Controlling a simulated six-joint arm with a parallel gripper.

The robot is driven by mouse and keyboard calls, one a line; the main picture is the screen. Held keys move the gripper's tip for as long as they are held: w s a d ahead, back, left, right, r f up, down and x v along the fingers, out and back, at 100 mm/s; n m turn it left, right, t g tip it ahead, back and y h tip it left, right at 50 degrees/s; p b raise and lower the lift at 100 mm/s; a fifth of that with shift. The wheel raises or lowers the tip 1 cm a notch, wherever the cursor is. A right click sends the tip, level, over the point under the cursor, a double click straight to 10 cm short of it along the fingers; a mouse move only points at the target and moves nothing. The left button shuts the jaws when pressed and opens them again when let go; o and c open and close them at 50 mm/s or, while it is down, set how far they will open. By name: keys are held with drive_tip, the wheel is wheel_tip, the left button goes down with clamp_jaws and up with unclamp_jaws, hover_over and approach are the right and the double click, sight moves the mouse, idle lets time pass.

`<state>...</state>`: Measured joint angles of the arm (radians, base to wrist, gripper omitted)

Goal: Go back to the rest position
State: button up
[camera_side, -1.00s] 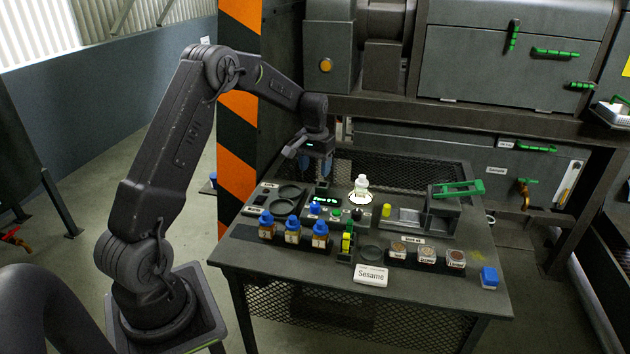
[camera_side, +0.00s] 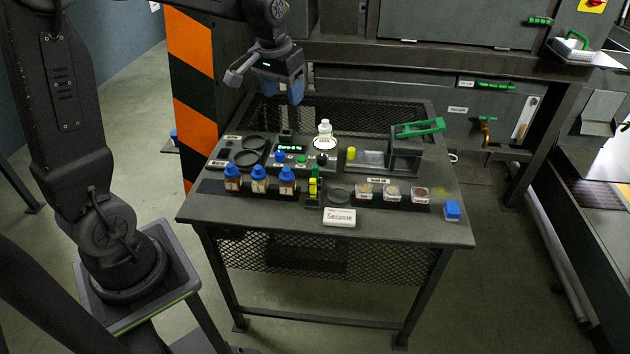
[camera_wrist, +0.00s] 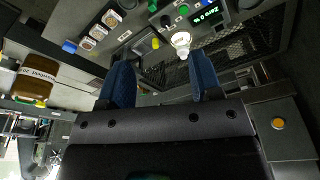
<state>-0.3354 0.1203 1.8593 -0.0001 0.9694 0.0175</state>
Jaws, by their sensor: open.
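My gripper (camera_side: 283,92) is raised above the back left part of the work table (camera_side: 380,226), with its blue fingers pointing down. It is open and empty; in the wrist view a wide gap lies between the two blue fingers (camera_wrist: 160,72). A small white bottle (camera_side: 324,131) stands upright on the lit round plate of the scale, to the right of and below the gripper, clear of it. The bottle (camera_wrist: 183,52) and the green display (camera_wrist: 207,14) also show in the wrist view, beyond the fingers.
Blue-capped bottles (camera_side: 259,180), seed jars (camera_side: 392,194), a Sesame card (camera_side: 339,217) and a blue cube (camera_side: 452,210) stand along the front. A green-handled device (camera_side: 405,150) stands at the right. Large machinery (camera_side: 450,22) is behind the table. The air around the gripper looks free.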

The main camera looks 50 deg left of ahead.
drive_tip(key=s+d+r+m+t, duration=0.1)
drive_tip(key=s+d, duration=0.5)
drive_tip(key=s, duration=0.3)
drive_tip(key=s+d+r+m+t, duration=0.1)
drive_tip(key=s+d+m+t, duration=0.1)
drive_tip(key=s+d, duration=0.5)
drive_tip(key=s, duration=0.3)
drive_tip(key=shift+s+d+r+m+t+h, duration=0.25)
drive_tip(key=shift+d+r+m+t+h, duration=0.05)
drive_tip(key=shift+r+h, duration=0.1)
